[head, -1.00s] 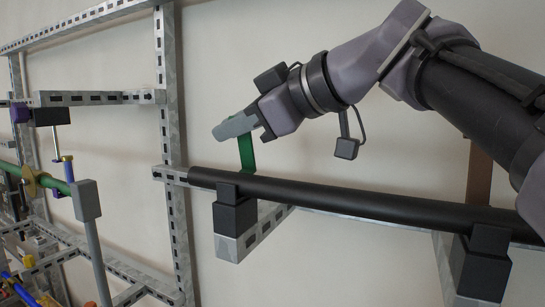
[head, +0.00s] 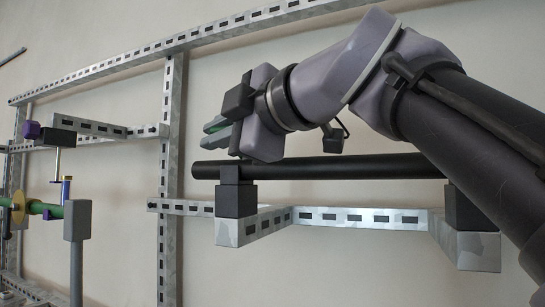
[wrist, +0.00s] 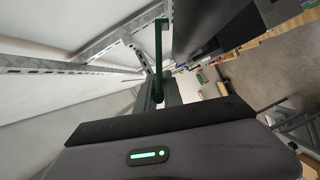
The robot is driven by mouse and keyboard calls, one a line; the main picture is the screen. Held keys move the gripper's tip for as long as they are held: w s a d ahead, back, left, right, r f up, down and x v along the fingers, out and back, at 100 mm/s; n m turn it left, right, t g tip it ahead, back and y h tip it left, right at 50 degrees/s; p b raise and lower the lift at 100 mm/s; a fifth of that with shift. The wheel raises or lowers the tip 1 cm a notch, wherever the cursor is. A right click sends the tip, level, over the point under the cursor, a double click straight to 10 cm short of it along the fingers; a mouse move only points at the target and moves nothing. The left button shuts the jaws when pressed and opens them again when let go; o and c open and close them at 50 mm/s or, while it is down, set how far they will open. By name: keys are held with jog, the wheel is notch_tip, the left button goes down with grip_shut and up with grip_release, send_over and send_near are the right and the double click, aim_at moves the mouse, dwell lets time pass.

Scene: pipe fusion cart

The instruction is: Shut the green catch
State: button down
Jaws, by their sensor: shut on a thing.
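My gripper (head: 208,130) is just above the left end of the black pipe (head: 330,167) in the head view. Its grey fingers are closed on the green catch (head: 217,125), of which only a small piece shows between them. The rest of the catch is hidden by my gripper there. In the wrist view the green catch (wrist: 159,55) shows as a long narrow bar ahead of my gripper's dark body. The pipe rests on a black left support block (head: 235,200) below my gripper. Whether the catch touches the pipe or block cannot be told.
A black right support (head: 470,207) sits under my arm. Slotted metal rails (head: 350,217) and an upright post (head: 170,180) frame the wall.

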jog(key=shift+s+f+n+b, duration=0.2)
jog(key=shift+f+n+b, duration=0.2)
jog(key=shift+b, duration=0.2)
jog(key=shift+a, duration=0.1)
jog(key=shift+s+f, duration=0.15)
jog(key=shift+f, duration=0.1)
jog(key=c, duration=1.5)
grip_release()
